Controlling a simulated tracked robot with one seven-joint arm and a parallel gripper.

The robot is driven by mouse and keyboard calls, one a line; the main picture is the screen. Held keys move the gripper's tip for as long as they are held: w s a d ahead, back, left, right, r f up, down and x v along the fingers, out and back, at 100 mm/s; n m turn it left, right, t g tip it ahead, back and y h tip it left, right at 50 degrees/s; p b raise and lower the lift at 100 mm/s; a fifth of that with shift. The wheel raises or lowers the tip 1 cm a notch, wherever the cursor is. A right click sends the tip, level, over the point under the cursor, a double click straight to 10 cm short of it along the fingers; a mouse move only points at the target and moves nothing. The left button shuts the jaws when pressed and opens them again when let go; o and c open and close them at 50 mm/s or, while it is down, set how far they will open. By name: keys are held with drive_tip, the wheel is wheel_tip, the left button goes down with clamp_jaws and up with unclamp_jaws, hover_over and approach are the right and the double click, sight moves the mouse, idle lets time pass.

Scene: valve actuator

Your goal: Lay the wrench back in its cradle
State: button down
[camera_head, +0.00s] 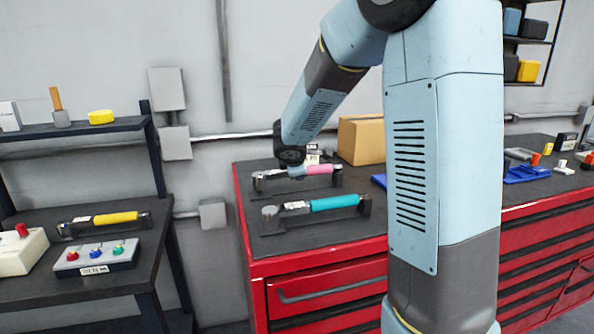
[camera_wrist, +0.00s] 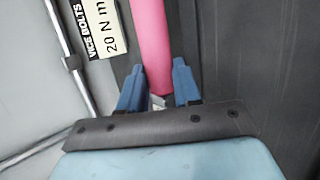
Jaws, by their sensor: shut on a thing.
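The wrench with a pink handle (camera_head: 322,169) is on the red cabinet's dark top, at the back left in the head view. Its pink handle (camera_wrist: 154,40) also runs between my blue fingers in the wrist view. My gripper (camera_wrist: 159,68) is shut on this wrench, and the fingers lie on both sides of the handle. A dark cradle (camera_head: 338,181) shows at the wrench. I cannot tell whether the wrench rests fully in it or sits slightly above. A label (camera_wrist: 103,32) reading "VICE BOLTS 20 N m" lies beside the handle. My arm's end hides part of the wrench.
A teal-handled wrench (camera_head: 334,202) lies in its cradle in front. A cardboard box (camera_head: 361,140) stands behind to the right. A yellow-handled wrench (camera_head: 116,218) and a button box (camera_head: 97,256) are on the left bench. A wall pipe (camera_head: 236,135) runs behind the cabinet.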

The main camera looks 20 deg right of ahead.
drive_tip(key=shift+f, duration=0.75)
drive_tip(key=c, duration=0.7)
unclamp_jaws()
drive_tip(key=v, duration=1.3)
drive_tip(key=shift+s+a+r, duration=0.1)
drive_tip(key=shift+s+r, duration=0.15)
drive_tip(key=s+d+m+g+y, duration=0.1)
drive_tip(key=s+m, duration=0.4)
drive_tip(key=s, duration=0.4)
drive_tip(key=s+d+r+m+g+y, duration=0.1)
drive_tip(key=s+m, duration=0.5)
drive_tip(key=s, duration=0.3)
drive_tip(key=s+d+m+g+y, duration=0.1)
drive_tip(key=s+m, duration=0.4)
drive_tip(key=s, duration=0.4)
drive_tip(key=shift+s+d+r+m+y, duration=0.3)
drive_tip(key=shift+s+d+r+y, duration=0.05)
drive_tip(key=shift+s+d+y, duration=0.05)
